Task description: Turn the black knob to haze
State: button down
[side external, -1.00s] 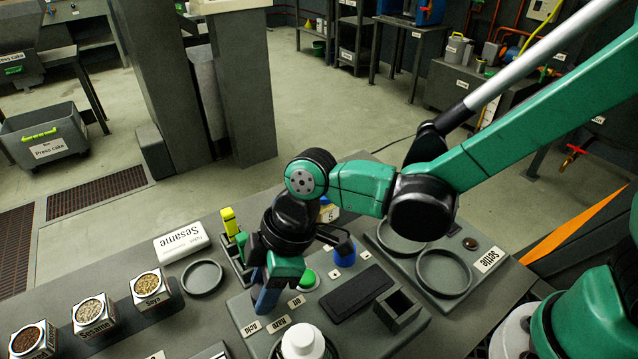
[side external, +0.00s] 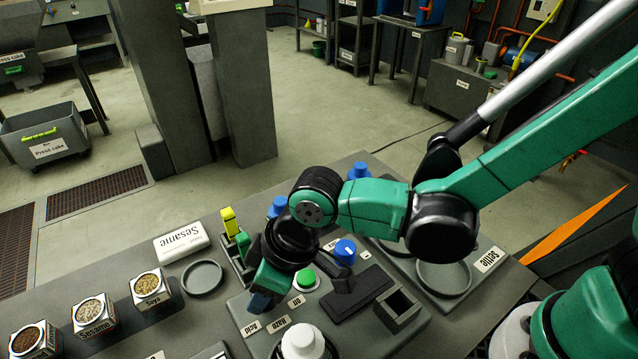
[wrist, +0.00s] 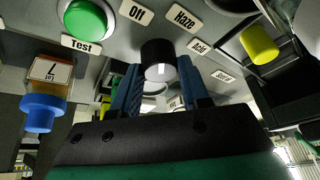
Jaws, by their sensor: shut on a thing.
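The black knob (wrist: 158,62) shows between my fingers in the wrist view, with a pale mark on its near lower side. My gripper (wrist: 159,82) is shut on the knob, a blue finger on either side. In the side view my gripper (side external: 262,301) is low over the panel and hides the knob. The Haze label (wrist: 185,18) is above and right of the knob in the wrist view, between the Off label (wrist: 136,11) and the Acid label (wrist: 200,46). I cannot tell which label the mark faces.
A white-capped container (side external: 302,342) is at the panel's front. A yellow-topped item (side external: 229,221) stands behind left. Seed containers (side external: 90,315) are at far left.

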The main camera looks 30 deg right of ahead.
aim_at(283, 308)
jog(key=shift+m+t+h, duration=0.4)
jog(key=shift+m+h, duration=0.1)
jog(key=shift+m, duration=1.1)
jog(key=shift+c, duration=2.1)
grip_release()
jog(key=shift+v, duration=2.8)
jog(key=shift+m, duration=0.3)
